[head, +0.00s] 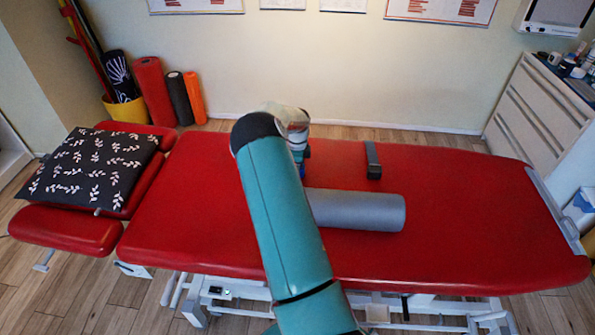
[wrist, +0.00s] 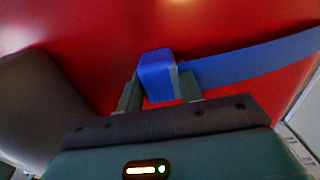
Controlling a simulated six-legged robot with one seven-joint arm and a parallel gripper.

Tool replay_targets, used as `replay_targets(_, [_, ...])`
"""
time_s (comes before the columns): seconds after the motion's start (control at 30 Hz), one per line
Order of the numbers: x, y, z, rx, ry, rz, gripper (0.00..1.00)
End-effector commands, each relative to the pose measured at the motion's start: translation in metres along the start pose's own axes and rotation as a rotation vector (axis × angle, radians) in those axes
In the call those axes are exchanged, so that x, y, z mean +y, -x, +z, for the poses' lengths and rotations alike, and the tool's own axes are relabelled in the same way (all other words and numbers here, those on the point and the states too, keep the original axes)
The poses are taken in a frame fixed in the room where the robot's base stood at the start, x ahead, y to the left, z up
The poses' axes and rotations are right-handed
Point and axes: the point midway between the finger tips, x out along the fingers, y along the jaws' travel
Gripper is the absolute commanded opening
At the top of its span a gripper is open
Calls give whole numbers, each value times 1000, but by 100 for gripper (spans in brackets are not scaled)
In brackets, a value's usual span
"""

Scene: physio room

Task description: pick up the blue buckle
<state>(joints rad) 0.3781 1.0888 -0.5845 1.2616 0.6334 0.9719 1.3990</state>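The blue buckle (wrist: 155,74) is a block at the end of a blue strap (wrist: 250,63), which runs off to the right in the wrist view. My gripper (wrist: 160,92) has one finger on each side of the buckle. The fingers are only part-way apart, and the buckle fills the space between their tips, so they look shut on it. In the head view my arm hides most of the buckle, and only a bit of blue shows beside my gripper (head: 301,160), over the red treatment table (head: 470,200). I cannot tell whether the buckle touches the table.
A grey foam roller (head: 360,210) lies on the table just right of my arm. A dark strap piece (head: 373,160) lies behind it. A patterned black cushion (head: 92,165) is at the left end. The right part of the table is clear. White drawers (head: 540,115) stand behind right.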

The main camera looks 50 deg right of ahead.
Motion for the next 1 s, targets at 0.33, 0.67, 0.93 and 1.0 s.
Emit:
replay_targets(0.33, [0, 2, 0, 0, 0, -1, 12])
replay_targets(0.67, [0, 34, 1, -2, -1, -2, 12])
replay_targets(0.93, [35, 74, 9, -2, 0, -1, 12])
replay_targets(1.0, [44, 86, 11, -2, 0, -1, 12])
